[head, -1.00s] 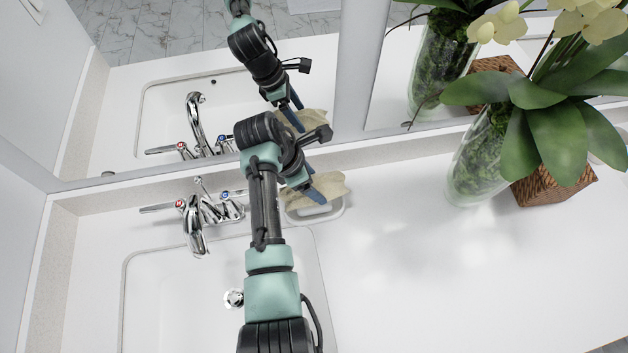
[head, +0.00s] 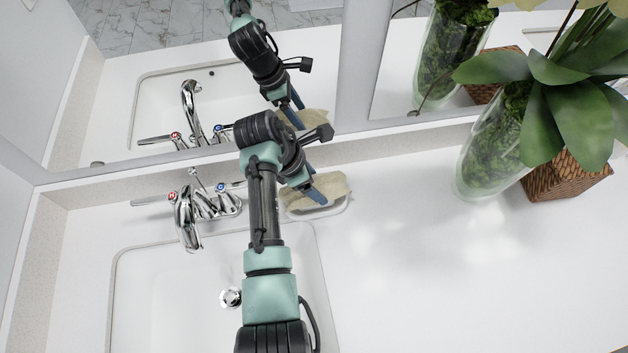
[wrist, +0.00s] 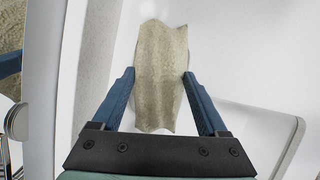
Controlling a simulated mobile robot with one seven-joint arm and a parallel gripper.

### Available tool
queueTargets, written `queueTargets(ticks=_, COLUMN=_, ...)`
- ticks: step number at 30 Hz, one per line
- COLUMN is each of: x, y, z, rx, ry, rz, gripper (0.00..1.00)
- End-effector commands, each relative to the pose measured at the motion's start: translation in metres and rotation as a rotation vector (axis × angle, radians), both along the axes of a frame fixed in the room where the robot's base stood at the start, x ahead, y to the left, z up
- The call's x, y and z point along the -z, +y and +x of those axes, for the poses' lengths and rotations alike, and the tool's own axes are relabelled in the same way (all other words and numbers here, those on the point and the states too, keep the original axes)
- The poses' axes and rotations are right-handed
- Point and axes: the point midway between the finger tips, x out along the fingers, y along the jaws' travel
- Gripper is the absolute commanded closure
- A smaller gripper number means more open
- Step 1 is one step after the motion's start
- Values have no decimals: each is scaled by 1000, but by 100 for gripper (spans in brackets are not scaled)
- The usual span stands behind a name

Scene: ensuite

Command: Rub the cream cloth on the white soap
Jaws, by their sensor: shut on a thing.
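The cream cloth (head: 333,186) is draped, creased, over a small white dish (head: 318,214) on the counter behind the basin's right corner. In the wrist view the cloth (wrist: 160,80) hangs as a wavy-edged strip between the two blue fingers. My gripper (wrist: 158,74) is shut on the cloth, with one finger at each side edge. In the head view a blue finger (head: 316,195) reaches over the dish. I cannot make out the white soap; the cloth covers most of the dish. I cannot tell whether the cloth touches it.
A chrome faucet (head: 190,218) stands left of my arm, behind the white sink basin (head: 165,290). A mirror (head: 290,50) rises behind the counter. A glass vase (head: 490,155) and a wicker pot (head: 565,178) stand at the right. The counter (head: 430,270) between is clear.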

Motion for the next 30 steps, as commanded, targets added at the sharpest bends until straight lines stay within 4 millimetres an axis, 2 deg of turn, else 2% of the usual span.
queueTargets(ticks=30, x=10, y=0, z=0, rx=0, ry=1, rz=0, gripper=68)
